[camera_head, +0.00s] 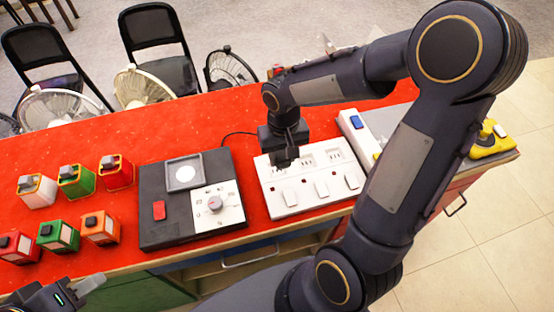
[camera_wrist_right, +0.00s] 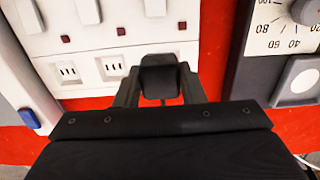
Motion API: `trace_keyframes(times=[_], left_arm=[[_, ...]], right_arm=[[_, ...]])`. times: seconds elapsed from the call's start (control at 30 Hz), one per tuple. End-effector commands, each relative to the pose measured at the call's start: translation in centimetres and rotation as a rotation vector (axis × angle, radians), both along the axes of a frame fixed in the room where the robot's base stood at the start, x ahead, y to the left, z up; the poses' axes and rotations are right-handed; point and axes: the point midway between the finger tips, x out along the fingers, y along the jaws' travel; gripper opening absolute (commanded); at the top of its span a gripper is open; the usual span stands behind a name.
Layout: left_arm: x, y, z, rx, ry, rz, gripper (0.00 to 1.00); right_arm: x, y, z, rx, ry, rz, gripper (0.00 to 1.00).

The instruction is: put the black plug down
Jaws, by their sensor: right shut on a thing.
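The black plug (camera_wrist_right: 160,78) sits between the two fingers of my right gripper (camera_wrist_right: 158,92), which is shut on it. In the head view my right gripper (camera_head: 284,158) hangs over the left end of the white socket panel (camera_head: 285,206). In the right wrist view the panel (camera_wrist_right: 85,80) shows two open sockets left of the plug. The plug covers the panel area behind it, and I cannot tell whether it touches the panel. My left gripper (camera_head: 82,292) is at the lower left, partly cut off, its opening unclear.
A dark device with a dial (camera_head: 190,200) stands just left of the panel. A thin black cable (camera_head: 236,133) lies behind it on the red table (camera_head: 190,120). Several coloured boxes (camera_head: 76,180) stand at left. A grey-white unit (camera_head: 362,135) is at right.

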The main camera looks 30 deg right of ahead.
Motion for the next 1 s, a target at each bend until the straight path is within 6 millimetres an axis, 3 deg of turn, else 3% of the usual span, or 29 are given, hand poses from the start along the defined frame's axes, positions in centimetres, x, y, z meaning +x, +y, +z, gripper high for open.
trace_keyframes(times=[0.2,0.37,0.57,1.0], left_arm=[[0.0,0.0,0.3,0.0,0.0,0.0,0.36],[0.0,0.0,0.4,0.0,0.0,0.0,0.36],[0.0,0.0,0.3,0.0,0.0,0.0,0.36],[0.0,0.0,-0.2,0.0,0.0,0.0,0.36]], right_arm=[[2.4,-0.2,-2.8,-0.001,0.0,-0.001,0.13],[3.2,-0.3,-3.9,-0.001,0.002,0.0,0.13],[3.2,-0.2,-6.6,0.0,0.001,0.0,0.13],[3.2,-0.2,-7.4,0.0,-0.002,0.0,0.13]])
